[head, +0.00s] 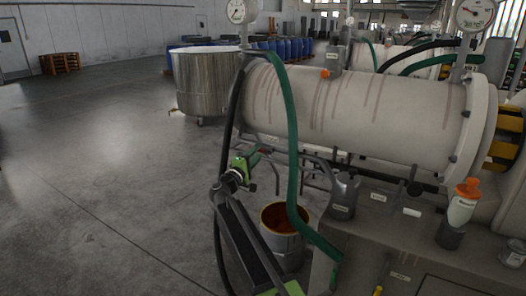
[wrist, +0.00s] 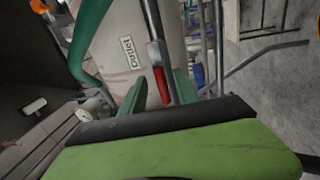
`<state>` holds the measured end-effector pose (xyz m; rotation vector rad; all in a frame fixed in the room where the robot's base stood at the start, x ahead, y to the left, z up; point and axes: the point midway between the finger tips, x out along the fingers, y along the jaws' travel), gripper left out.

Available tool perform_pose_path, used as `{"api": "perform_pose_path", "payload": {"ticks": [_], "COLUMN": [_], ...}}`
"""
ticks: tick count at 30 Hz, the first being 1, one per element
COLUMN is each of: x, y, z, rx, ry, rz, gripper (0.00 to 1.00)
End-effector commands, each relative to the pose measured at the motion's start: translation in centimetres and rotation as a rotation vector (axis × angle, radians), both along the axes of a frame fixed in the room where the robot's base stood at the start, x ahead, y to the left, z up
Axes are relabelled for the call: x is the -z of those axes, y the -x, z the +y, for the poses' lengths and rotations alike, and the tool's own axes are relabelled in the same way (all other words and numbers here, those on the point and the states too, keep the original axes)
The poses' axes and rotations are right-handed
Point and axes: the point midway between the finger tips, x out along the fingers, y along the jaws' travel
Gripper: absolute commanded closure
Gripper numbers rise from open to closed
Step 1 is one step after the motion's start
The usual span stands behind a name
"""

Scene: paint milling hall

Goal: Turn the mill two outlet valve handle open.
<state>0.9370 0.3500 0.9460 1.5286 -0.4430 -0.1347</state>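The outlet valve handle shows in the wrist view as a metal lever with a red grip (wrist: 161,85). A white tag reading "Outlet" (wrist: 129,52) is just left of it. My gripper (wrist: 158,92) is open, with one green finger on each side of the red grip. A gap shows on the left; on the right the finger is very close, and I cannot tell whether it touches. In the head view my gripper (head: 250,161) is at the lower left of the pale, streaked mill drum (head: 350,105). The handle cannot be made out there, and no mill number is readable.
A green hose (head: 291,140) hangs down close to the right of my gripper. An open bucket with orange-brown contents (head: 283,247) stands below. A steel vat (head: 204,82) stands behind; the floor at left is clear.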

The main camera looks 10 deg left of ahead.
Motion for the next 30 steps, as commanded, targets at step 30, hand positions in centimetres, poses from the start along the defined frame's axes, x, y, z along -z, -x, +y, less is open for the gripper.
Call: {"api": "perform_pose_path", "payload": {"ticks": [30], "x": [2.4], "y": [11.7], "z": [4.9], "rx": [-0.005], "ry": [0.000], "rz": [0.000], "gripper": [0.63]}}
